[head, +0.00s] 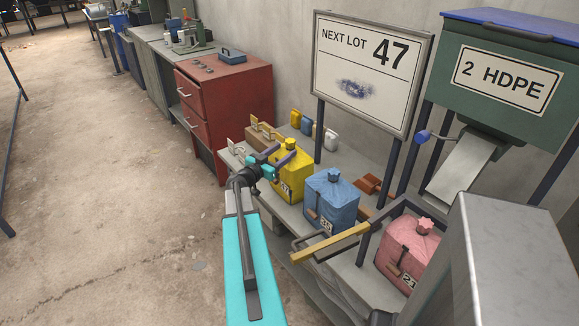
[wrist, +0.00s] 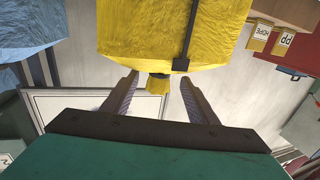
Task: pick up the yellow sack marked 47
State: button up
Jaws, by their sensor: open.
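The yellow sack (head: 293,180) stands on the bench in the head view, left of the blue sack (head: 331,200). Its front tag appears to read 47, though my arm partly covers it. In the wrist view the yellow sack (wrist: 170,35) fills the top middle, with its yellow neck cap (wrist: 158,85) pointing down. My gripper (head: 277,155) is at the upper left side of the sack in the head view. In the wrist view my gripper (wrist: 157,80) is open, with one finger on each side of the cap and visible gaps between.
A pink sack (head: 408,252) sits further right, behind a yellow-ended bar (head: 330,242). The sign (head: 370,70) reads NEXT LOT 47. A green hopper (head: 505,80) marked 2 HDPE has a chute. A red drawer cabinet (head: 225,100) stands at left. The floor at left is clear.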

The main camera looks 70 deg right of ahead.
aim_at(287, 148)
jog(key=shift+p+x, duration=1.05)
jog(key=shift+x, duration=0.85)
jog(key=shift+s+d, duration=0.15)
jog(key=shift+d, duration=0.5)
jog(key=c, duration=1.3)
grip_shut()
jog(key=shift+a, duration=0.1)
